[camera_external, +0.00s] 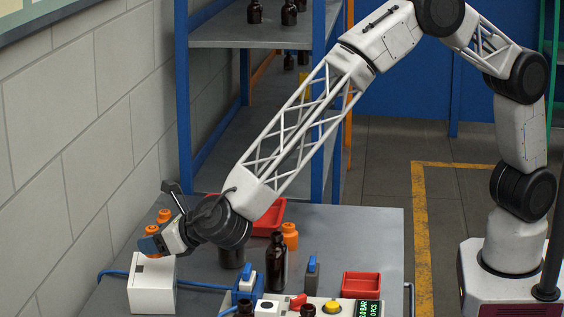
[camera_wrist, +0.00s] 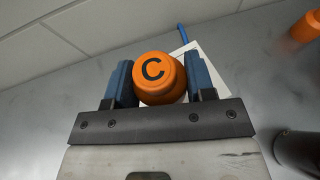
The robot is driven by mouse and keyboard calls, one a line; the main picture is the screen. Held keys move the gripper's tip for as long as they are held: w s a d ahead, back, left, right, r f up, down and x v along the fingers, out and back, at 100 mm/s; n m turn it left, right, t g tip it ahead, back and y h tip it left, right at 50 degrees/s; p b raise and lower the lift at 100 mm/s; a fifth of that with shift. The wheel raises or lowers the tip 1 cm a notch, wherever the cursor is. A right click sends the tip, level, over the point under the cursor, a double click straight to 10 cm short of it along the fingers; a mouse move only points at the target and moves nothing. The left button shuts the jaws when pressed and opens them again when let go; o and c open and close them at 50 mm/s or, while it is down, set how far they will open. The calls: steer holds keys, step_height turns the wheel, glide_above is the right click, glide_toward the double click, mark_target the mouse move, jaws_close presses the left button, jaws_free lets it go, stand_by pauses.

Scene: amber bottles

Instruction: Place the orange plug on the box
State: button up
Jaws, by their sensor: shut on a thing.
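My gripper (camera_external: 152,246) is shut on an orange plug with a black letter C on it. In the wrist view the plug (camera_wrist: 158,78) sits between the two blue fingers (camera_wrist: 160,84). In the external view the gripper is at the left of the table, right over the top of the white box (camera_external: 150,295), and hides part of that top. In the wrist view part of the box (camera_wrist: 208,58) shows behind the plug and the right finger. I cannot tell whether the plug touches the box.
A tall amber bottle (camera_external: 277,262), red trays (camera_external: 361,285) and a control panel (camera_external: 333,306) occupy the table (camera_external: 385,225). A blue cable (camera_external: 112,272) runs behind the box.

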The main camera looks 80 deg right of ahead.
steer(key=shift+w+a, duration=0.2)
steer(key=shift+w, duration=0.35)
steer(key=shift+f, duration=0.1)
steer(key=shift+f, duration=1.7)
steer(key=shift+f, duration=0.1)
steer(key=o, duration=0.9)
steer(key=shift+v, duration=6.1)
steer(key=shift+w, duration=0.1)
